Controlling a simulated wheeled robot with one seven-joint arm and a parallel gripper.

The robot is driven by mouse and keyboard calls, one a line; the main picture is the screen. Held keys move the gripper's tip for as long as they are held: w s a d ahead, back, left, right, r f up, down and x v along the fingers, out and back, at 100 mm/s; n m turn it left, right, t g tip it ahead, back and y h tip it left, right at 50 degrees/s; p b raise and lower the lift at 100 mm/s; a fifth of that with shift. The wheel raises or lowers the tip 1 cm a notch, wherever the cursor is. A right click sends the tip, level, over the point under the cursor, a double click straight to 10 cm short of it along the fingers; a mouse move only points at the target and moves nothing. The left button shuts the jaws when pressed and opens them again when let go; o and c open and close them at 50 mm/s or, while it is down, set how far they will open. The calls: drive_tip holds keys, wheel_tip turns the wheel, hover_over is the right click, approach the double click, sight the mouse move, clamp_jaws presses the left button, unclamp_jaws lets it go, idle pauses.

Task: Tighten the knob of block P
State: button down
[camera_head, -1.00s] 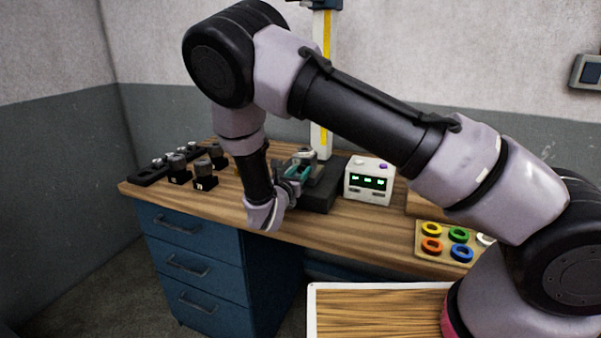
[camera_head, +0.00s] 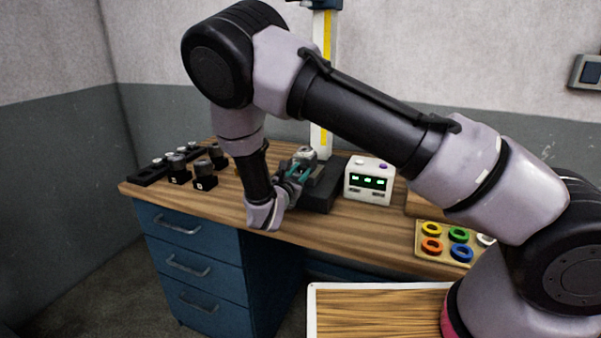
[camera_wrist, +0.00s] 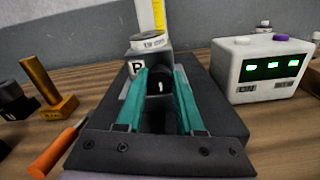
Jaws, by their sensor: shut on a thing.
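Block P (camera_wrist: 133,67) is a grey block with a white letter label on its front and a round silver top piece (camera_wrist: 151,42). It stands on a dark base, and its upper part shows in the head view (camera_head: 305,153). Its black knob (camera_wrist: 160,87) has a white mark and faces the wrist camera. My gripper (camera_wrist: 161,73) has teal fingers on either side of the knob and is shut on it; its fingers also show in the head view (camera_head: 297,173). The fingers hide the knob's sides and part of the block.
The dark base (camera_wrist: 212,90) lies under the block, with a yellow-striped column (camera_head: 322,80) behind. A white display box (camera_head: 369,181) stands close on the right. Several small black blocks (camera_head: 205,184) are at left. An orange-handled tool (camera_wrist: 56,152) lies left of the base.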

drive_tip(key=c, duration=0.5)
unclamp_jaws()
drive_tip(key=shift+c, duration=0.2)
drive_tip(key=v, duration=1)
drive_tip(key=shift+s, duration=0.4)
drive_tip(key=shift+a+r, duration=0.1)
drive_tip(key=shift+a, duration=0.05)
